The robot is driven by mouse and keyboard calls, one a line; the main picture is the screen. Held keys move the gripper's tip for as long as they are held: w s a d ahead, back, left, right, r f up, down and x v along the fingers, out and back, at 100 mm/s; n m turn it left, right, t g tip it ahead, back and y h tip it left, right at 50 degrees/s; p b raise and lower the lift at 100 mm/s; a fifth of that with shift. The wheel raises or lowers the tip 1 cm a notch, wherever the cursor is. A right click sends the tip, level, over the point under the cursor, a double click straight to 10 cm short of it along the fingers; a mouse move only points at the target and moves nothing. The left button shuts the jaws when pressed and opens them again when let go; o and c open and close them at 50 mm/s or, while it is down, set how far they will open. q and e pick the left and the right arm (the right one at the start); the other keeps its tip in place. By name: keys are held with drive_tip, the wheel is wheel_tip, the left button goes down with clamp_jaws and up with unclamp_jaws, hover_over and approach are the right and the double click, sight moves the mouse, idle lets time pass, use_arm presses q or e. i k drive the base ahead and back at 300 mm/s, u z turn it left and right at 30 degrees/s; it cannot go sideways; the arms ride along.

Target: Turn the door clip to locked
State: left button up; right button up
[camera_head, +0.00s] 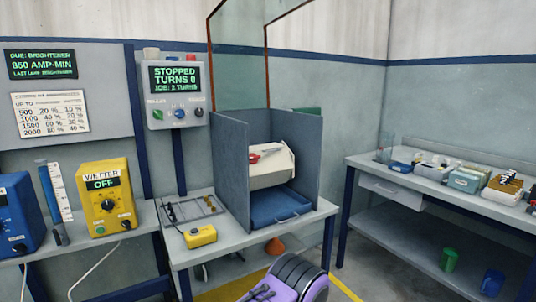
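A red clip-like part (262,152) shows on the upper face of a cream-white box-shaped barrel (275,172). The barrel sits inside a grey three-sided enclosure (232,165) on the middle table, above a blue tray (280,207). The red part is too small to tell whether it is turned to locked. I cannot make out either of my grippers in this view.
A yellow handheld box (200,236) and a wire rack (192,208) lie on the table left of the enclosure. A control box (178,97) reads STOPPED. A side bench (400,182) stands right. A purple and dark object (290,279), possibly mine, shows low in front.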

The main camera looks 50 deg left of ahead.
sight(253, 159)
drive_tip(key=u, duration=0.3)
drive_tip(key=i, duration=0.8)
drive_tip(key=u, duration=0.55)
